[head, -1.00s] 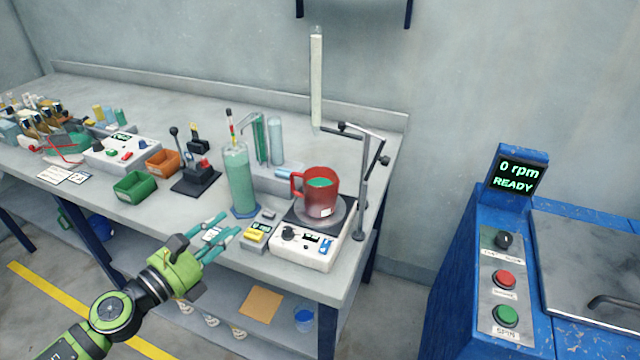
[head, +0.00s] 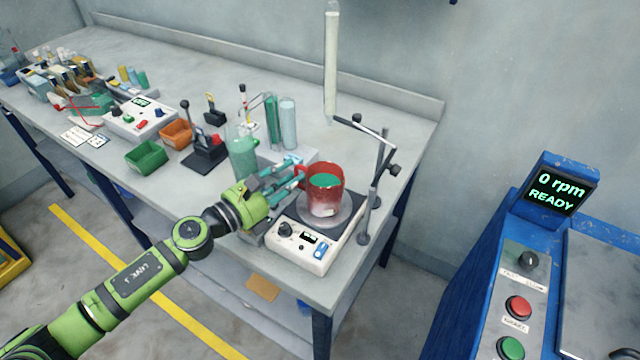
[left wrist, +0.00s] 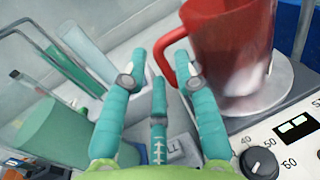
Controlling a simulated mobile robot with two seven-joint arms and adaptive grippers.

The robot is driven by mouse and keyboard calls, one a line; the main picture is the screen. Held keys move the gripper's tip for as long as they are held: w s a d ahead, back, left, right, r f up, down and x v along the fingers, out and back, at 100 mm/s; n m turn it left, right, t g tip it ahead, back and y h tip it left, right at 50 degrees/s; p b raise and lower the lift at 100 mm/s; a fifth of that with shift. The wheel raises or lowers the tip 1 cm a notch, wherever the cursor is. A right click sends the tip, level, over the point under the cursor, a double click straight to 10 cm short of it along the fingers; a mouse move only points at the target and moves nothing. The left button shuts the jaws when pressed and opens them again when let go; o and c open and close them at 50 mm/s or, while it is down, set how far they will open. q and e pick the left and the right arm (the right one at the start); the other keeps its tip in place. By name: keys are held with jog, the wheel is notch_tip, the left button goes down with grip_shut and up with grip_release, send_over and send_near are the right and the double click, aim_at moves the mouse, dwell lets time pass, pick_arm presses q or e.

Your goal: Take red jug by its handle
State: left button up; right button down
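The red jug (head: 326,190) stands upright on the round plate of a white stirrer, with green liquid inside. Its handle (head: 300,172) faces left, towards my left gripper. My left gripper (head: 291,173) is open, its teal fingertips close to the handle. In the left wrist view the jug (left wrist: 232,50) is at upper right, and its handle (left wrist: 168,42) curves at the right fingertip of the spread fingers (left wrist: 160,68). The lower part of the handle is hidden behind that finger. I cannot tell whether they touch. My right gripper is not in view.
The white stirrer (head: 300,246) has a knob and display at its front. A green-filled cylinder (head: 243,155) stands close left of my gripper. A metal stand (head: 366,215) is right of the jug. A blue machine (head: 460,300) stands apart at the right.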

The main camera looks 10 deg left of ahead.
pick_arm(q)
jog(key=shift+x, duration=1.2)
jog(key=shift+d, duration=0.1)
grip_shut()
pick_arm(e)
jog(key=shift+w+d+r, duration=0.2)
jog(key=shift+w, duration=0.35)
jog(key=shift+w+d+r, duration=0.15)
jog(key=shift+w+r, duration=0.05)
jog(key=shift+w, duration=0.35)
jog(key=shift+s, duration=0.15)
